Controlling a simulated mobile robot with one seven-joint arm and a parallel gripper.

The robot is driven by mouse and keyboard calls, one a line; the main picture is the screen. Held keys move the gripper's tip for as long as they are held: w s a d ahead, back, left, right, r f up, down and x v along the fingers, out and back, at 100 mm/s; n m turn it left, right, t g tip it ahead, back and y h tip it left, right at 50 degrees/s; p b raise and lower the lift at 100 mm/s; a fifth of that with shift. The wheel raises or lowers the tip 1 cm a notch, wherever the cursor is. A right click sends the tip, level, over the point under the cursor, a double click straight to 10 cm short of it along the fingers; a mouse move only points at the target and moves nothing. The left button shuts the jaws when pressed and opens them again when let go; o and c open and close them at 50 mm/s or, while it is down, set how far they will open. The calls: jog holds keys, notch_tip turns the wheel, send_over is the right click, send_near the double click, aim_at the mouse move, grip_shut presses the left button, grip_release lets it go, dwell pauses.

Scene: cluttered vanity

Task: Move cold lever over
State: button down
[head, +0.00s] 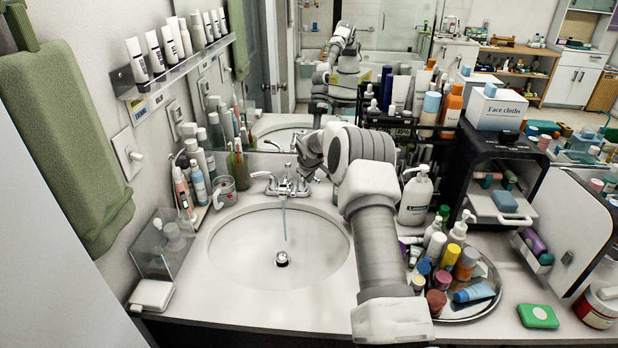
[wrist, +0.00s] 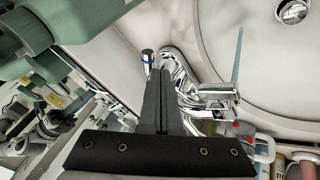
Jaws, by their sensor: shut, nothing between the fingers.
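The chrome faucet (head: 287,182) stands behind the sink, and a thin stream of water (head: 284,222) falls from its spout. In the wrist view the blue-banded cold lever (wrist: 147,57) sticks up just beyond and left of my fingertips; I cannot tell if they touch. The faucet body (wrist: 180,75) curves along the right of the fingers. In the head view my arm hides the gripper and most of the cold lever.
The sink basin (head: 240,252) is open in front. A white pump bottle (head: 415,196) stands close to the right of my arm. A round tray (head: 487,300) of bottles is further right. The mirror (head: 300,70) rises behind.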

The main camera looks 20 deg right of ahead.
jog(key=shift+w+d+b, duration=0.1)
jog(key=shift+d+b, duration=0.8)
jog(key=shift+a, duration=0.1)
